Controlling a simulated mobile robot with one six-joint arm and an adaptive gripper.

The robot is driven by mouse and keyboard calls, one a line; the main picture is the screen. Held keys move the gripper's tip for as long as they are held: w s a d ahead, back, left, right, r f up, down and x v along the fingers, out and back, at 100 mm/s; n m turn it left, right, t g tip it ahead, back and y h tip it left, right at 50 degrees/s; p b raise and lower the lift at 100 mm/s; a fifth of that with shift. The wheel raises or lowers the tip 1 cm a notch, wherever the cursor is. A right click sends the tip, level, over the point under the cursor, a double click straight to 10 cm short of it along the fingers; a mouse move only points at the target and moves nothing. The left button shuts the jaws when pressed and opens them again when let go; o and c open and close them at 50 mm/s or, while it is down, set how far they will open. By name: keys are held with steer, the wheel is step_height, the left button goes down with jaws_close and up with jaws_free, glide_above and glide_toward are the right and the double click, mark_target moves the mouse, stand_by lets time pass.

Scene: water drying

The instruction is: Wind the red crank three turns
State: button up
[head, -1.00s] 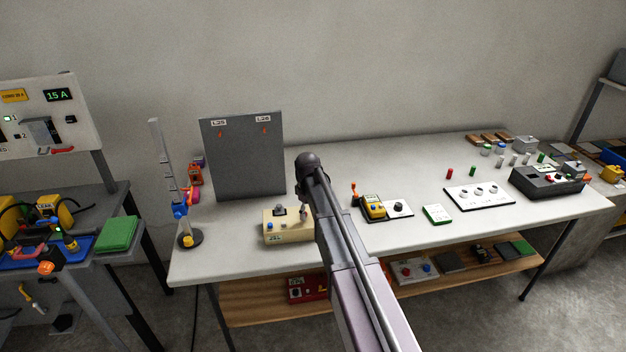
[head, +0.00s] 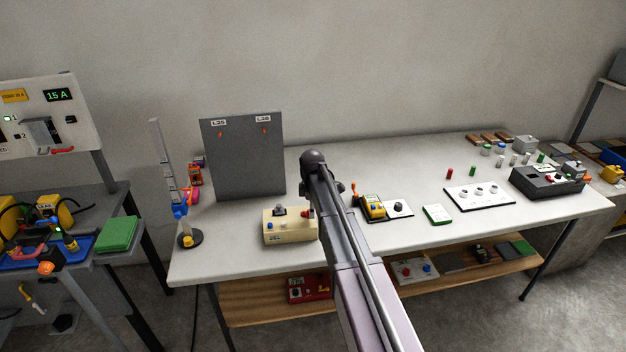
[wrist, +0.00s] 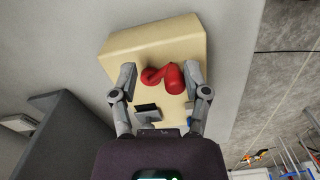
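The red crank (head: 307,213) sits on top of the cream box (head: 289,235) at the front left of the bench. In the wrist view the crank (wrist: 165,76) shows a curved arm and a rounded knob. My gripper (wrist: 161,72) is open, with one finger on each side of the crank in that view. The right finger looks close to the knob; I cannot tell whether it touches. A gap shows at the left finger. In the head view my arm hides most of the gripper. The wrist view also shows the box (wrist: 150,40).
A grey panel (head: 243,160) stands behind the box. A dark-based device with a yellow block (head: 374,207) is to the right. A ruler stand (head: 163,170) is at the left edge. Bare bench top (head: 330,150) lies behind my arm.

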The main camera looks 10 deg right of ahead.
steer(key=n, duration=0.2)
steer(key=w+n, duration=0.1)
steer(key=shift+d+n, duration=0.2)
steer(key=shift+n, duration=0.2)
steer(key=n, duration=0.2)
steer(key=w+n, duration=0.1)
steer(key=shift+n, duration=0.4)
step_height(320, 180, up, 11)
steer(key=p, duration=1)
steer(key=shift+f+p, duration=0.15)
steer(key=shift+p, duration=0.2)
steer(key=s+m, duration=2.3)
steer(key=s, duration=0.6)
steer(key=shift+d, duration=0.15)
